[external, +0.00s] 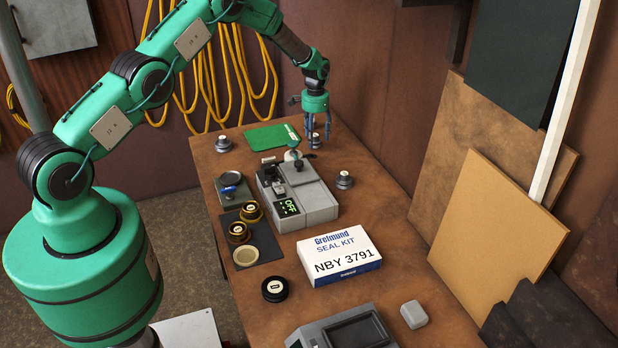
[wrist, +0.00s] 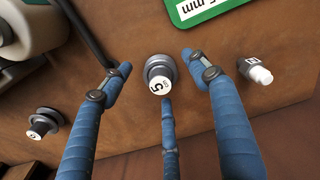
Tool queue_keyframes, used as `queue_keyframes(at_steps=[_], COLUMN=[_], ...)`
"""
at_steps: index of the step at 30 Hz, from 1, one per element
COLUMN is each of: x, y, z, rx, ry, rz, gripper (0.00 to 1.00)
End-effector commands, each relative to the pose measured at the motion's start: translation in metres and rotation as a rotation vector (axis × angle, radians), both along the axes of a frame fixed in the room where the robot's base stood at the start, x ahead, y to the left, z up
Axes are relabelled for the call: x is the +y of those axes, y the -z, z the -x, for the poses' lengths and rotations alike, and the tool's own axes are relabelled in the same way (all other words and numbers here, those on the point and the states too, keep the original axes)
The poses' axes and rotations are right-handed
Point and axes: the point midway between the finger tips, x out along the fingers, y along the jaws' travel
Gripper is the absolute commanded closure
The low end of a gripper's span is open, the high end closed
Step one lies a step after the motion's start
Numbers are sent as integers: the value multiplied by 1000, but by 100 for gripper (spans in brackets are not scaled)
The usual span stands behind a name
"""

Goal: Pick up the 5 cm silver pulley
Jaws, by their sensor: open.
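A silver-grey pulley (wrist: 159,70) with a white top marked 5 stands on the bench in the middle of the wrist view. It also shows below my gripper in the external view (external: 315,142). My gripper (external: 317,130) points down over it. Its blue fingers are spread, one on each side of the pulley and one below it in the wrist view, and hold nothing. Contact cannot be told. A second silver pulley (external: 344,180) stands nearer on the right, at the lower left in the wrist view (wrist: 42,124). A third (external: 223,144) stands left of the green mat.
A green mat (external: 270,136) lies beside my gripper. A grey machine (external: 315,203) with a lit OFF display stands close by. Brass-coloured parts (external: 238,232), a seal kit box (external: 340,254) and a black puck (external: 275,289) are nearer. The wall (external: 365,75) is close behind my gripper.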

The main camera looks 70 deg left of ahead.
Motion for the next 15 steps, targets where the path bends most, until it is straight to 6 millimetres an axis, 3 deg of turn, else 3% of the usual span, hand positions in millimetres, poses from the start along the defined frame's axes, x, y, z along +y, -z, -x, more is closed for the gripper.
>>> queue_keyframes(at_steps=[5, 15], x=[0, 0], y=[14, 16], z=[1, 0], rx=[1, 0], ry=[0, 0], rz=[0, 0], gripper=[40, 40])
